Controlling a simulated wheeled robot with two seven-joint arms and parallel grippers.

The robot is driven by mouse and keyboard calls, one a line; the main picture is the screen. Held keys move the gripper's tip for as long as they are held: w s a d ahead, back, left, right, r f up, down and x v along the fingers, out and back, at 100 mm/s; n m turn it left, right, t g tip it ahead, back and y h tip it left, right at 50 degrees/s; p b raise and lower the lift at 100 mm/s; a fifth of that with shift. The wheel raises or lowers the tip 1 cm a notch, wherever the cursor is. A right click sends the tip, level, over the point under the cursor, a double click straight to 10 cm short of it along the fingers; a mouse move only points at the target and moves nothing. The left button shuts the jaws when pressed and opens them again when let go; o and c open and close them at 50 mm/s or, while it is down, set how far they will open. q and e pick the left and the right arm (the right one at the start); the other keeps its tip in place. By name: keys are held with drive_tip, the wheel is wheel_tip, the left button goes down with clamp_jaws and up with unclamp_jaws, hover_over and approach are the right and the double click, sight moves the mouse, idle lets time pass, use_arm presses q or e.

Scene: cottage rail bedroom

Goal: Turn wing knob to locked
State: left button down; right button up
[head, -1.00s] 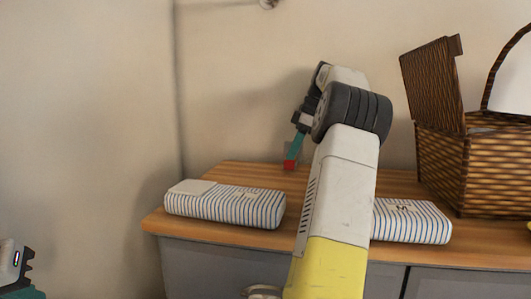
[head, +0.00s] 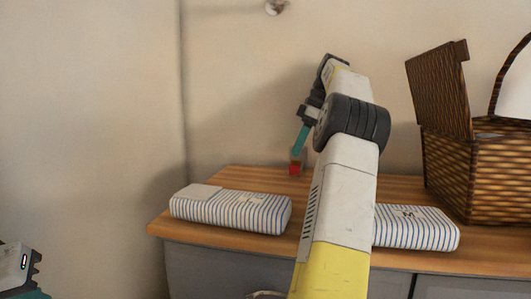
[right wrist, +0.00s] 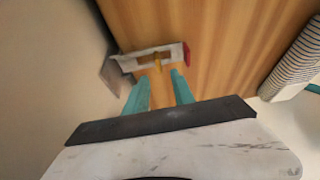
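A small pale device with a red end stands on the wooden top near the wall; in the head view its red part (head: 295,168) shows just below my right gripper (head: 298,153).
Striped bundles lie on the cabinet's wooden top (head: 225,178), one at left (head: 235,210) and one at right (head: 415,227), partly behind my right arm. An open wicker basket (head: 475,170) stands at the right. The wall is close behind the device.

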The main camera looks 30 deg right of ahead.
drive_tip(key=s+a+r, duration=0.1)
drive_tip(key=s+a, duration=0.9)
drive_tip(key=s, duration=0.2)
drive_tip(key=shift+a+r, duration=0.25)
drive_tip(key=shift+s, duration=0.1)
